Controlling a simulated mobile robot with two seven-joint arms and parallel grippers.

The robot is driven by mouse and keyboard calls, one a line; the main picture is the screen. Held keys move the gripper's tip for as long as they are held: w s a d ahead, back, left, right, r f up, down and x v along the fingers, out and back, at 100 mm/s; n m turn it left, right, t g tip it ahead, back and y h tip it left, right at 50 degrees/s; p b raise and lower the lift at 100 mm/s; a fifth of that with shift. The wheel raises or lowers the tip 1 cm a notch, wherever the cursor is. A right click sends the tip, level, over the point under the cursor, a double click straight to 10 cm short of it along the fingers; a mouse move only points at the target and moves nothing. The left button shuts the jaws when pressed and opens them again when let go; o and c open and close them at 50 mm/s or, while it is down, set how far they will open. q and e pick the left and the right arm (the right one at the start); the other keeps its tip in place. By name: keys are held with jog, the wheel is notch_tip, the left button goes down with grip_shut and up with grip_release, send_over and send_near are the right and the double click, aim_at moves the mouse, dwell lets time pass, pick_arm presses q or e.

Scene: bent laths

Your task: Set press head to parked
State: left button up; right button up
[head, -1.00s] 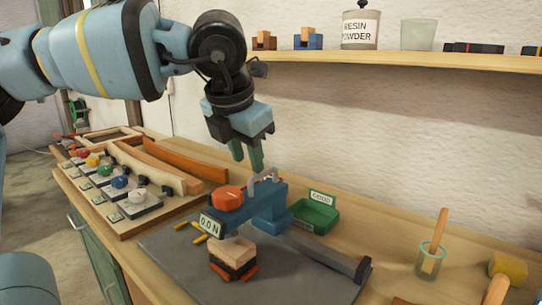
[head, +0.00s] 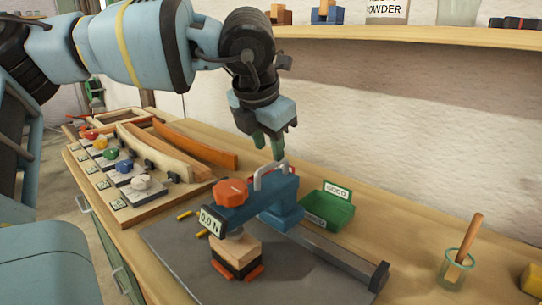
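The blue press (head: 281,213) stands on a dark grey mat (head: 182,241) on the bench. Its head carries an orange-red knob (head: 230,192), a grey loop handle (head: 269,175) and a display (head: 210,221) that seems to read 0.0 N. The head sits over a light wooden block (head: 236,250) on a dark base with orange pieces. A dark rail (head: 337,257) runs from the press to the lower right. My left gripper (head: 268,148) points down just above the loop handle, apart from it, with its green fingers slightly parted. My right gripper is out of view.
A green tray (head: 329,213) stands right of the press. Left are a board with coloured knobs (head: 124,166) and curved wooden laths (head: 195,145). A glass with a wooden stick (head: 458,262) stands at right. A shelf (head: 420,37) runs along the wall above.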

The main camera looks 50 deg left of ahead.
aim_at(272, 163)
pick_arm(q)
jog(key=shift+x, duration=2)
jog(key=shift+c, duration=0.2)
grip_shut()
